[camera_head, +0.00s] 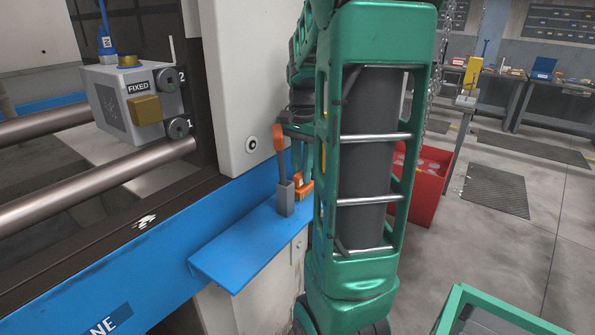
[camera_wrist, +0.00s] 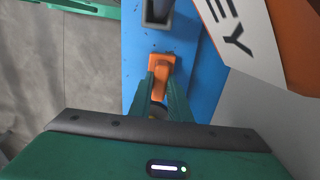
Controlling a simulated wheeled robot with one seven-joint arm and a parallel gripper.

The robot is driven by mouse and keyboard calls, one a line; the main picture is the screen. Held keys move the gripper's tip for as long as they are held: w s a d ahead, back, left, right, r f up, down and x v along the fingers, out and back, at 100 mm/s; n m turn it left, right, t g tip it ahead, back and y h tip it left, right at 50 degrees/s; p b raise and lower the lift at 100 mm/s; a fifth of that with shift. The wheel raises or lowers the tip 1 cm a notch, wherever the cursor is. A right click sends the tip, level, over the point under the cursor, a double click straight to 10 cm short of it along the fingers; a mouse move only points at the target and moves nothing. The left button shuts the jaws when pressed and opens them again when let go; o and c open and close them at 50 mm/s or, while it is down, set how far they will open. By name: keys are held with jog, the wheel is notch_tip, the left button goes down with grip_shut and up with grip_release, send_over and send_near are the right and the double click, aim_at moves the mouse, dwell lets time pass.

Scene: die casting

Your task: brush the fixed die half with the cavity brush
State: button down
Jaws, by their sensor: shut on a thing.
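The fixed die half (camera_head: 125,95) is a grey block marked FIXED, with a yellow piece on its face, at the left of the head view. In the wrist view my gripper (camera_wrist: 160,97) is shut on an orange tool (camera_wrist: 162,64) above the blue shelf. An orange tool also shows low beside my arm in the head view (camera_head: 304,187). I cannot tell whether it is the cavity brush; its lower end is unclear. My arm hides most of the gripper in the head view. Another tool with an orange handle (camera_head: 279,140) stands upright in a grey holder.
The blue shelf (camera_head: 232,253) juts from the machine's front. The grey holder (camera_head: 286,199) stands on it. Two thick tie bars (camera_head: 95,185) run below and left of the die half. A white wall edge stands between die and shelf. A red bin (camera_head: 430,190) is behind my arm.

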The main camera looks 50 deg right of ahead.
jog(key=c, duration=1.6)
grip_release()
notch_tip(320, 180, up, 11)
jog(key=shift+f, duration=0.2)
